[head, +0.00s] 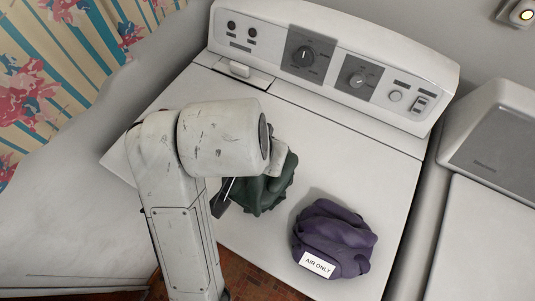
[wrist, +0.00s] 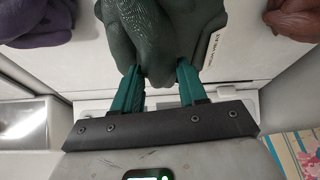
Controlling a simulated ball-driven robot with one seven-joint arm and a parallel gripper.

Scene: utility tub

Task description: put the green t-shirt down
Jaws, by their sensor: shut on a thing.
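The green t-shirt (head: 268,192) is a dark, crumpled bundle over the white top of the washer (head: 360,160) in the head view. It also fills the upper middle of the wrist view (wrist: 155,30), with a pale tag (wrist: 214,45) on its right side. My gripper (head: 229,192) is shut on the t-shirt, and its two fingers (wrist: 160,82) press on either side of the cloth. My arm hides part of the shirt in the head view. I cannot tell whether the shirt touches the washer top.
A purple folded bundle (head: 335,238) with an "AIR ONLY" tag lies right of the shirt. The raised control panel (head: 335,65) runs along the back. A brownish-red item (wrist: 294,18) shows in the wrist view. Clear washer top lies behind and right of the shirt.

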